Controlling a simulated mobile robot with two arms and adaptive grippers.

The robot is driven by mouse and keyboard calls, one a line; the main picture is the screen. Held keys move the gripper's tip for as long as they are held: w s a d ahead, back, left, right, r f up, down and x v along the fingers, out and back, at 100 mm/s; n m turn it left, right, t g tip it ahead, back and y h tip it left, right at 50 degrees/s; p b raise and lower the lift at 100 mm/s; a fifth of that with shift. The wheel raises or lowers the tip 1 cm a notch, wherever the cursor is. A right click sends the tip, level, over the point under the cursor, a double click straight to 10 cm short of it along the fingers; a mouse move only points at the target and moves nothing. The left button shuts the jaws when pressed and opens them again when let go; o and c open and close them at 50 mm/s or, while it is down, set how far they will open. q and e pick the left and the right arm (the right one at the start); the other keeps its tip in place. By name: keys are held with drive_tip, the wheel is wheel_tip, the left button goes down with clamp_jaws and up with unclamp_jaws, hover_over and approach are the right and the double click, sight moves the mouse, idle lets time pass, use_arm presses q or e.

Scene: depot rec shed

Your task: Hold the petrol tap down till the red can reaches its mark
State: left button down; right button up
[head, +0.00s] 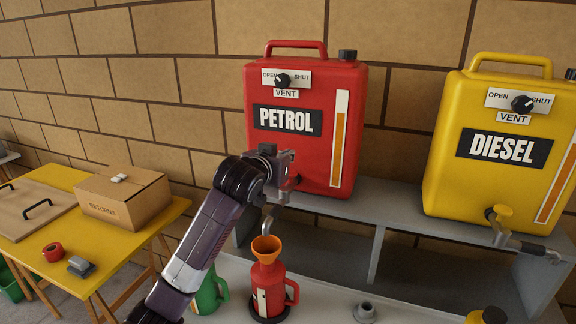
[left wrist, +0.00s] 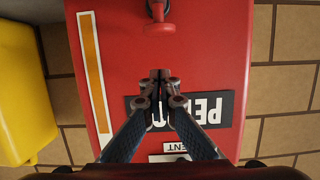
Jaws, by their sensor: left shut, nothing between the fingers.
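The red petrol container (head: 318,160) stands on a grey shelf, with a level strip (head: 340,135) mostly orange. Its red tap (left wrist: 159,28) shows at the top of the left wrist view; in the head view my gripper partly hides it, and its spout (head: 268,219) shows below. The red can (head: 268,283) stands upright under the spout with an orange funnel (head: 267,246) in its mouth. I see no stream of petrol, and the can's level is too small to read. My left gripper (left wrist: 160,75) is shut and empty in front of the container, its tips apart from the tap. My right gripper is out of view.
A yellow diesel container (head: 490,185) with its own tap stands to the right on the shelf (head: 390,207). A green can (head: 208,293) is close left of the red can. A yellow table (head: 85,262) at left holds a returns box (head: 122,200).

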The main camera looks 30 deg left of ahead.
use_arm(q)
drive_tip(key=shift+w+f, duration=0.15)
drive_tip(key=shift+f, duration=0.5)
drive_tip(key=shift+w+f, duration=0.15)
drive_tip(key=shift+f, duration=0.45)
drive_tip(key=shift+s+a+f+p, duration=0.15)
drive_tip(key=shift+f+p, duration=0.15)
drive_tip(key=shift+f, duration=0.45)
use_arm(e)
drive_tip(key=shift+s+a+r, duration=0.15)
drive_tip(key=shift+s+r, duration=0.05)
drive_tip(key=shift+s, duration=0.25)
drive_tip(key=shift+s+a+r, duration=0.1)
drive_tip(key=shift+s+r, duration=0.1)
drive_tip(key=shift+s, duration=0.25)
use_arm(q)
drive_tip(key=shift+f, duration=0.15)
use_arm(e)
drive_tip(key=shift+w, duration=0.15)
